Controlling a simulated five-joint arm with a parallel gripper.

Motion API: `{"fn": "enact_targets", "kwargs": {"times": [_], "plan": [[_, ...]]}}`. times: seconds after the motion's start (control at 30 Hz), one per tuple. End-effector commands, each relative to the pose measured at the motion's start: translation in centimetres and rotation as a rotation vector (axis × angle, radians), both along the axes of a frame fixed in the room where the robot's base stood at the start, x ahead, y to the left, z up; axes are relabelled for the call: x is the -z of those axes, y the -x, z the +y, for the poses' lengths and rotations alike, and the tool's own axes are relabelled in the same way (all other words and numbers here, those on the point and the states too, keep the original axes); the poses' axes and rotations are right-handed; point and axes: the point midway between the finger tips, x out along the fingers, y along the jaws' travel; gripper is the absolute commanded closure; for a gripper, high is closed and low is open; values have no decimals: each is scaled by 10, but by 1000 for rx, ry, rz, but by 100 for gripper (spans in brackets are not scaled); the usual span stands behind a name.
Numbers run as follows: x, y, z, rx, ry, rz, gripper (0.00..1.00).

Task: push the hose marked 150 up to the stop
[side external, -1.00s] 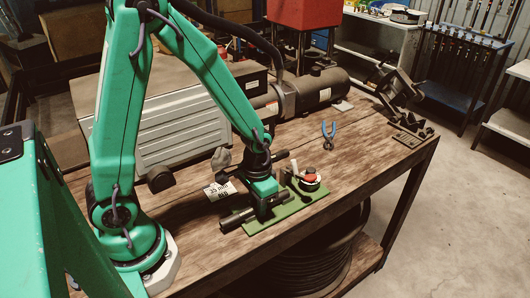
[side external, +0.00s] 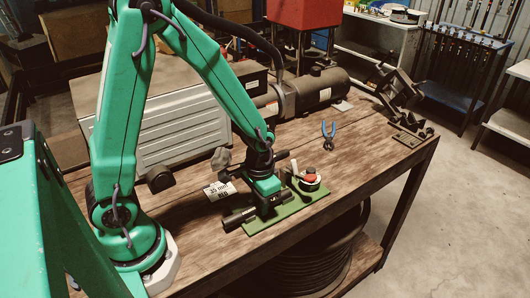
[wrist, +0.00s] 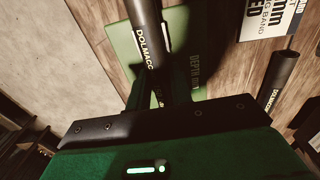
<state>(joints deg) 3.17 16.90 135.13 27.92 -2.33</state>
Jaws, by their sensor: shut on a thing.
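In the side view my gripper (side external: 268,204) is low over a green plate (side external: 305,206), shut around a black hose (side external: 239,218). The hose lies roughly along the plate, with one end sticking out past its left edge. In the wrist view the hose (wrist: 148,28) runs up from between the fingers and reads DOLMACCO; I cannot read a 150 on it. The plate (wrist: 125,45) below carries the word DEPTH. A unit with a red top (side external: 309,175) stands at the plate's far right end. My gripper hides the hose's other end, so I cannot tell whether it touches a stop.
A white card reading 35 mm (side external: 219,190) lies left of the plate. A second black hose (wrist: 279,76) shows right in the wrist view. Blue-handled pliers (side external: 328,132) lie behind. A grey ribbed case (side external: 160,130) stands at the back left.

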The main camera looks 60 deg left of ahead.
Motion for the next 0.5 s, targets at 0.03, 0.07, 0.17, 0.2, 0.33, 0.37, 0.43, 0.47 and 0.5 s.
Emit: {"fn": "enact_targets", "kwargs": {"times": [0.03, 0.07, 0.17, 0.2, 0.33, 0.37, 0.43, 0.47, 0.5], "plan": [[0, -1, 0, 0, 0, 0, 95], [0, -2, 0, 0, 0, 0, 95], [0, -3, 0, 0, 0, 0, 95], [0, -4, 0, 0, 0, 0, 95], [0, -6, 0, 0, 0, 0, 95], [0, -7, 0, 0, 0, 0, 95], [0, -8, 0, 0, 0, 0, 95], [0, -9, 0, 0, 0, 0, 95], [0, -9, 0, 0, 0, 0, 95]]}}
